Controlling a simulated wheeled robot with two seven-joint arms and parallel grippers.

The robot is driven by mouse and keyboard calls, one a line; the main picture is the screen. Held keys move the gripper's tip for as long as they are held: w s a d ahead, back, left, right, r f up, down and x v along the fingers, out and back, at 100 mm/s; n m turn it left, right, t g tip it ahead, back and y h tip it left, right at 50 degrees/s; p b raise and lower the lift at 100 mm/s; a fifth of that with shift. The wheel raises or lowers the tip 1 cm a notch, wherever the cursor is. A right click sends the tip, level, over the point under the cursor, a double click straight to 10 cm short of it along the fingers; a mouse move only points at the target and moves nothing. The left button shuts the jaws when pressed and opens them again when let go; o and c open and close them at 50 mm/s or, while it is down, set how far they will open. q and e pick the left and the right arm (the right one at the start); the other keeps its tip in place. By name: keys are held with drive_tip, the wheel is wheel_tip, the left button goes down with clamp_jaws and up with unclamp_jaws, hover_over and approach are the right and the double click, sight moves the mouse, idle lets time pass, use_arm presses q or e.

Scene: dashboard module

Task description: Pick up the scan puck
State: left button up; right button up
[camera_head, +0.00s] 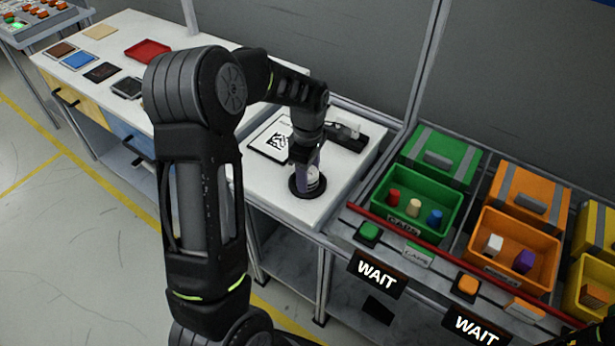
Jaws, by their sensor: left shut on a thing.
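The scan puck (307,187) is a dark round disc with a pale upper part, near the front edge of the white worktop. My left gripper (311,172) points down over it and is shut on it. The fingers hide part of the puck, and I cannot tell whether its base touches the worktop. My right gripper is not in view; only dark arm parts show at the lower right edge.
A white card with a black code (273,141) lies behind the gripper, beside a dark device (347,136). Green (417,217) and orange (516,256) bins with small pegs stand right, behind buttons and WAIT signs (377,274). A red tray (147,50) sits far left.

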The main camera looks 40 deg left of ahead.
sight(309, 172)
use_arm(q)
drive_tip(key=c, duration=0.8)
drive_tip(key=shift+r, duration=0.15)
wheel_tip(309, 172, up, 10)
drive_tip(key=shift+f+b, duration=0.1)
drive_tip(key=shift+b, duration=0.65)
drive_tip(key=shift+w+d, duration=0.1)
